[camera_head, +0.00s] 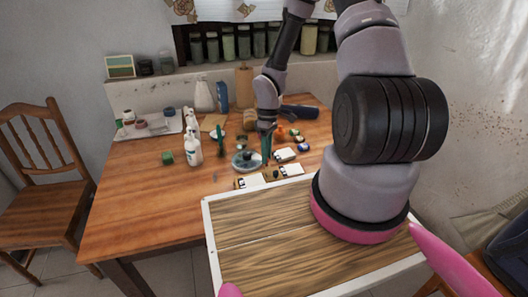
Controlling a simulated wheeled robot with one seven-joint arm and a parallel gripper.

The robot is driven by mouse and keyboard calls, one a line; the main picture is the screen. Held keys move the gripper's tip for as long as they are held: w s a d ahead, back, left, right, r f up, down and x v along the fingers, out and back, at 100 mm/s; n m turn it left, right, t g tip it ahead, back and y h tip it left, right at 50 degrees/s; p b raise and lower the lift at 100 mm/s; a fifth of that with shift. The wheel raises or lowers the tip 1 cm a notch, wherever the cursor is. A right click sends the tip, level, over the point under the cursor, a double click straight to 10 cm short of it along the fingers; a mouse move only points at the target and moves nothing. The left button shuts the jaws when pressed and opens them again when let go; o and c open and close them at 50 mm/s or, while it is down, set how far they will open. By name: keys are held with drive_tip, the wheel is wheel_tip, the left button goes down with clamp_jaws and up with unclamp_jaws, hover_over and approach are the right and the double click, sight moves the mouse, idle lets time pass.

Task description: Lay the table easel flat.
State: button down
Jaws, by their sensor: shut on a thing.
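My gripper (267,130) points down over the right middle of the wooden table (142,205). It is shut on a thin, dark teal, upright piece (266,150), small in the picture. I cannot tell whether this piece is part of the table easel. No easel shape can be told clearly from the other small things. A round grey-blue dish or lid (243,164) lies just left of the piece. The fingertips are partly hidden by their own dark body.
White bottles (193,150) and a green block (167,158) stand left of the gripper. White and wooden pieces (250,181) lie in front, small coloured items (295,133) right. The table's front left is clear. A chair (40,150) stands left.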

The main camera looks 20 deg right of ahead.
drive_tip(key=shift+d+f, duration=0.3)
drive_tip(key=shift+f, duration=0.2)
drive_tip(key=shift+d+f, duration=0.1)
drive_tip(key=shift+d, duration=0.05)
drive_tip(key=c, duration=0.7)
unclamp_jaws()
drive_tip(key=shift+w+r, duration=0.15)
drive_tip(key=shift+r, duration=0.25)
drive_tip(key=v, duration=1)
